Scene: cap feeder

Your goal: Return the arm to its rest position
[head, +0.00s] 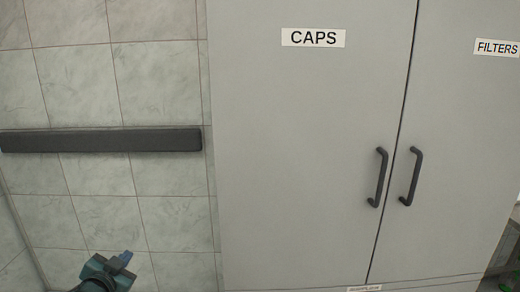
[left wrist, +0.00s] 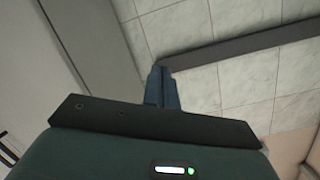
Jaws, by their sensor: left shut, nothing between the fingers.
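My left gripper (head: 122,260) shows at the bottom of the head view, left of the cabinet, in front of the tiled wall. In the left wrist view its blue fingers (left wrist: 162,88) are together and hold nothing. They point toward the tiles and the dark wall rail. It touches nothing that I can see. My right gripper is not in either view.
A grey cabinet (head: 300,150) with shut doors fills the middle and right, labelled CAPS (head: 313,38) and FILTERS (head: 497,48). Two dark handles (head: 380,177) flank the door seam. A dark rail (head: 100,140) runs along the tiled wall (head: 160,90).

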